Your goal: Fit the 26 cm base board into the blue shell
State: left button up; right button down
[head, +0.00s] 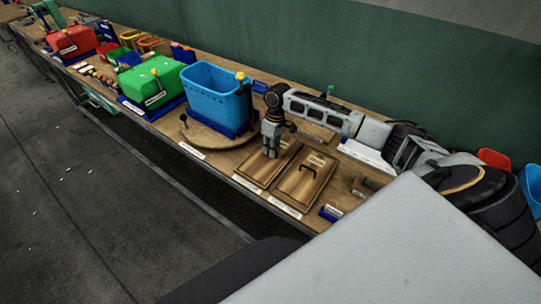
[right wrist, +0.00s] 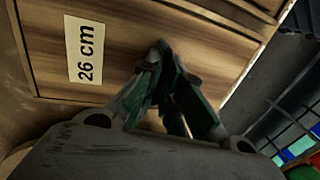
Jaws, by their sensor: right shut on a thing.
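The blue shell (head: 212,92) is an open, upright tub in a dark blue holder on a round wooden turntable. My right gripper (head: 270,153) points down onto the left of two wooden boards. In the right wrist view this board (right wrist: 120,50) carries a "26 cm" label; it also shows in the head view (head: 252,170). The right gripper's fingers (right wrist: 165,62) are closed together at the board's middle, shut on its handle, which they mostly hide. I cannot tell whether the board is raised from the table. My left gripper is not in view.
A second wooden board (head: 314,180) with a dark handle lies just right of the held one. A green box (head: 152,83) and a red box (head: 72,42) stand farther left along the bench (head: 225,158). A green wall (head: 260,40) runs behind.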

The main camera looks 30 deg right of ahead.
jog(key=shift+r, duration=0.1)
jog(key=shift+r+b, duration=0.3)
jog(key=shift+r, duration=4.65)
jog(key=shift+a+f, duration=0.1)
